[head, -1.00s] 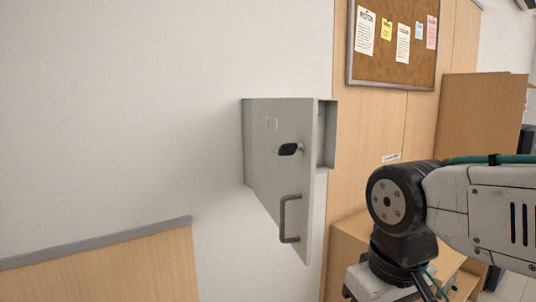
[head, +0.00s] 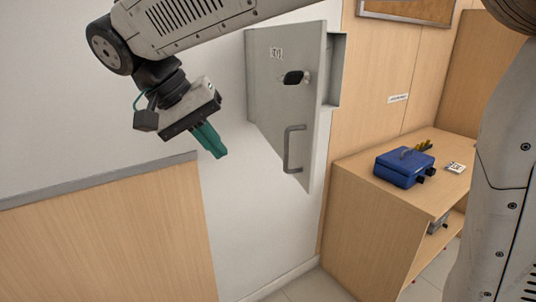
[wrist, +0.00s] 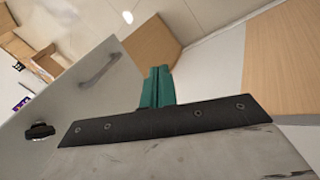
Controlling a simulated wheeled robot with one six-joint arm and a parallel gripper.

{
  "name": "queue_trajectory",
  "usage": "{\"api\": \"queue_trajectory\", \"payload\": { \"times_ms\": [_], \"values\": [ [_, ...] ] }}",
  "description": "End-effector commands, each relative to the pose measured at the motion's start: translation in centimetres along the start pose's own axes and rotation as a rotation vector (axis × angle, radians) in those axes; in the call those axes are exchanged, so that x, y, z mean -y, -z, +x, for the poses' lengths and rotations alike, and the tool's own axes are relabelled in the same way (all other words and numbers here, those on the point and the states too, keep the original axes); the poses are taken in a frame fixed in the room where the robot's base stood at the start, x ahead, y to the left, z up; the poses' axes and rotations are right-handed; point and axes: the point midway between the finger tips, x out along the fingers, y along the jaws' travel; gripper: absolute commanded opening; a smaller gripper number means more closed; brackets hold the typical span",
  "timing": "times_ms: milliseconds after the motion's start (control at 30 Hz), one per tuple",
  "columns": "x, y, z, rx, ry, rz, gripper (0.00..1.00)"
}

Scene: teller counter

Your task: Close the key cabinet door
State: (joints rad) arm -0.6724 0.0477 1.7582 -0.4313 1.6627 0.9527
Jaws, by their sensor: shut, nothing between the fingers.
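The grey key cabinet (head: 335,70) is fixed on the wall. Its door (head: 285,105) stands open, swung out toward me, with a dark lock knob (head: 293,77) and a grey bar handle (head: 288,150). My gripper (head: 217,150) is shut and empty, its green fingers pointing down, left of the door in the head view and apart from the handle. In the wrist view the gripper fingers (wrist: 157,87) are together, and the door (wrist: 95,100) with its handle (wrist: 100,70) lies to the left. The cabinet's inside is mostly hidden by the door.
A wooden counter (head: 345,200) at the right holds a blue box (head: 403,166) and a small white card (head: 455,168). A wood wall panel with a grey top rail (head: 100,180) is at the lower left. A noticeboard (head: 410,10) hangs above.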

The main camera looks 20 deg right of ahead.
Motion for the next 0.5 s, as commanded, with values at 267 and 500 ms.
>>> {"api": "queue_trajectory", "payload": {
  "times_ms": [267, 500],
  "values": [
    [-2.4, 2.1, -3.7, -0.060, -0.090, 0.440, 0.00],
    [-2.7, 2.0, -2.0, -0.057, -0.095, 0.491, 0.00]
  ]
}}
